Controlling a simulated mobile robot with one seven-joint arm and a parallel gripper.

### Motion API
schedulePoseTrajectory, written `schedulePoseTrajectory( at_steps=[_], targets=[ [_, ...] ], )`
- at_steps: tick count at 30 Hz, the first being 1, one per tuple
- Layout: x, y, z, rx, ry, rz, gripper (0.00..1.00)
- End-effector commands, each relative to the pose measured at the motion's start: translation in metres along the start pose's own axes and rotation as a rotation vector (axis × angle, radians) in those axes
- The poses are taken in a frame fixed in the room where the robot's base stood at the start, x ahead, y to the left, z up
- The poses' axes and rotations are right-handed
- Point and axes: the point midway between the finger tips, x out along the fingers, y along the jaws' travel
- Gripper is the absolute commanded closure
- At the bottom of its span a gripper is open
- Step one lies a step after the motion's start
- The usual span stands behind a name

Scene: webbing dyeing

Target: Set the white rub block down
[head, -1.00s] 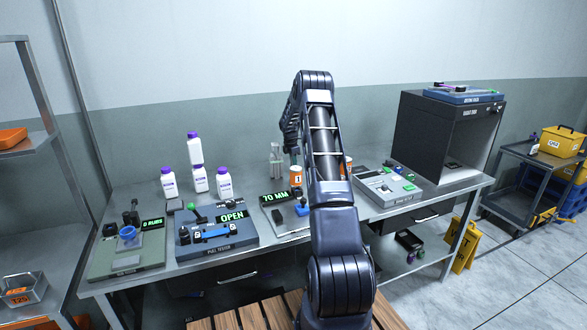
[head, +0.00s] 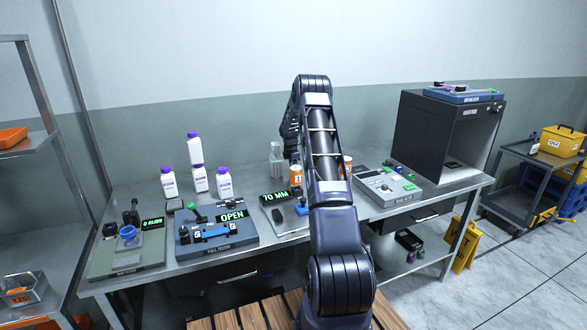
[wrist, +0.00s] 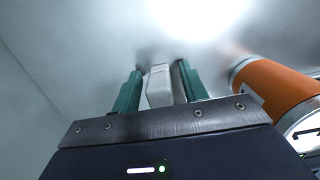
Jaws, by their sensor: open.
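The white rub block (wrist: 158,88) shows in the wrist view, standing between the two green fingers of my gripper (wrist: 160,76).
An orange canister (wrist: 272,88) is close to the right of my gripper. On the bench are a pull tester (head: 215,238), a rub tester (head: 125,250), several white bottles (head: 200,180) and a grey device (head: 388,186). A dark cabinet (head: 425,140) stands at right.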

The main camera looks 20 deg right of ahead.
Motion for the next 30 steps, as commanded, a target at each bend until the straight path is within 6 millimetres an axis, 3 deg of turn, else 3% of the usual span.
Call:
schedulePoseTrajectory(
  at_steps=[7, 21, 30],
  targets=[
    [-0.019, 0.0, 0.0, 0.0, 0.0, 0.001, 0.57],
    [-0.104, 0.001, 0.0, 0.0, 0.0, 0.002, 0.57],
    [-0.13, -0.003, -0.002, 0.01, -0.001, 0.005, 0.57]
  ],
)
